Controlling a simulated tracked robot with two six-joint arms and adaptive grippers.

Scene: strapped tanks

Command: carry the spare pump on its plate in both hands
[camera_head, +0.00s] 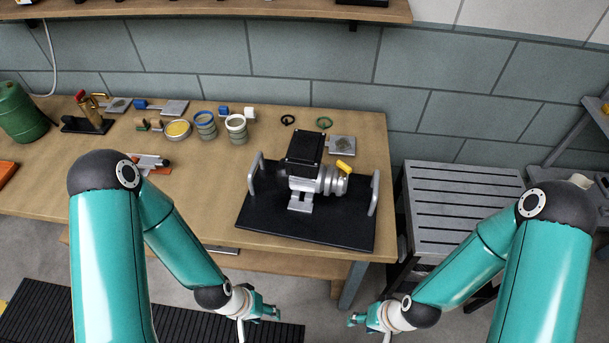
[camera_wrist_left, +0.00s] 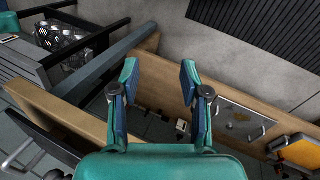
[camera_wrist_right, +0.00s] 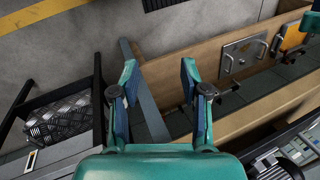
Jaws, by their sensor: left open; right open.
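The spare pump (camera_head: 318,172) is a silver body with a black square block on top and a yellow lever. It stands on a black plate (camera_head: 270,222) at the right end of the wooden bench. The plate has a silver handle at its left end (camera_head: 255,174) and another at its right end (camera_head: 374,193). My left gripper (camera_head: 275,312) is open and empty, in front of the bench and below the plate. My right gripper (camera_head: 354,318) is open and empty, right of it and also in front of the bench. Neither touches the plate.
The wooden bench (camera_head: 215,187) carries several cans (camera_head: 206,125), a brass fitting (camera_head: 92,110) and a green tank (camera_head: 22,112) further left. A grey slatted table (camera_head: 465,200) stands to the right across a narrow gap. A black mat (camera_head: 40,310) lies on the floor.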

